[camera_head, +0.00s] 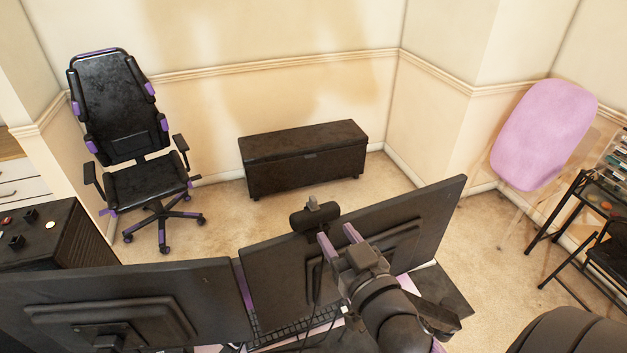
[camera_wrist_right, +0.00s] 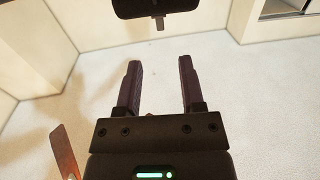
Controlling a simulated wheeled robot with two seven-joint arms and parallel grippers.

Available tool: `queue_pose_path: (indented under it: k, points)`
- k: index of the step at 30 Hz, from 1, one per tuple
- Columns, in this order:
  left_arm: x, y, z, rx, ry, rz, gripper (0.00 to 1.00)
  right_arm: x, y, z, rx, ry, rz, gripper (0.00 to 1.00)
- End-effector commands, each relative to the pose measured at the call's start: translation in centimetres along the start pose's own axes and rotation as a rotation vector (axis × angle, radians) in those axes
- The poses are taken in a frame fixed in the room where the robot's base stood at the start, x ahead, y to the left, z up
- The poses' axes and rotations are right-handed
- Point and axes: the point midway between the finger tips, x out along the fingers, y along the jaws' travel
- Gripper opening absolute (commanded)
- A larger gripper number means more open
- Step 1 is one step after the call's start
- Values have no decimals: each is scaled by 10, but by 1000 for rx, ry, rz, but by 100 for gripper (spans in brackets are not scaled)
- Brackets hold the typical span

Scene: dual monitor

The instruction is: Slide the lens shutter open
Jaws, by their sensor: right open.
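A black, rounded webcam (camera_head: 314,217) sits on the top edge of the right monitor (camera_head: 285,265), seen from behind. A small grey tab (camera_head: 312,202) sticks up from it; I cannot tell if this is the lens shutter. In the right wrist view the webcam (camera_wrist_right: 140,9) is partly cut off at the top, with a small tab (camera_wrist_right: 160,23) below it. My right gripper (camera_head: 337,236) is open and empty, its purple fingers just short of the webcam. In the wrist view the open fingers (camera_wrist_right: 160,64) point toward it, with a gap between. The lens face is hidden. My left gripper is not in view.
A left monitor (camera_head: 215,285) stands beside the right one, with a keyboard (camera_head: 285,328) and cables below. Open floor lies beyond the monitors.

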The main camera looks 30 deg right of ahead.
Motion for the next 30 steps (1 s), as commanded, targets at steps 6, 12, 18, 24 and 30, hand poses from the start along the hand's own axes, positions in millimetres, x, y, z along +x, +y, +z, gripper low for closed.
queue_pose_path:
  k: [6, 12, 18, 24, 30]
  points:
    - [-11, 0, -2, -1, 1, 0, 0, 40, 0, -6, -1, 13, -2, 50]
    - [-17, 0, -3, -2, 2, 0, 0, 79, 0, -4, 0, 9, -1, 50]
    - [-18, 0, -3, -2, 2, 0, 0, 97, 0, -2, 1, 7, -1, 50]
    - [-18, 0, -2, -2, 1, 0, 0, 98, 0, -2, 1, 7, -1, 50]
    - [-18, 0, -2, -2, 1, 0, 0, 98, 0, -1, 1, 6, -1, 18]
